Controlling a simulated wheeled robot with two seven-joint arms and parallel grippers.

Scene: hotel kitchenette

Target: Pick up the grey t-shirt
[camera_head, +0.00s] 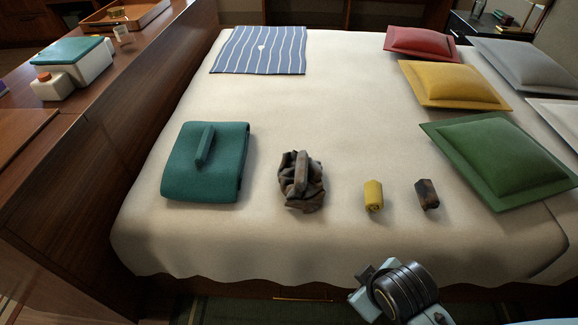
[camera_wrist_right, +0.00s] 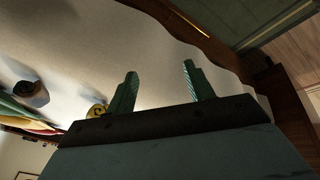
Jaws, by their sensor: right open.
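A crumpled grey-brown cloth (camera_head: 311,191), which looks like the grey t-shirt, lies on the bed near its front edge, with a raised strip on top. It stands between a folded teal cloth and a small yellow roll. My right gripper (camera_wrist_right: 160,84) is open and empty, its two fingers apart over the bed's pale cover in the right wrist view. In the head view my right wrist shows at the bottom, past the bed's front edge, in front and to the right of the crumpled cloth. My left gripper is not in view.
The bed (camera_head: 330,105) also holds the folded teal cloth (camera_head: 180,165), the yellow roll (camera_head: 373,196), a dark brown roll (camera_head: 427,194), a striped blue cloth (camera_head: 262,50) and several cushions, including a green one (camera_head: 500,155). A wooden counter (camera_head: 110,125) runs along the left.

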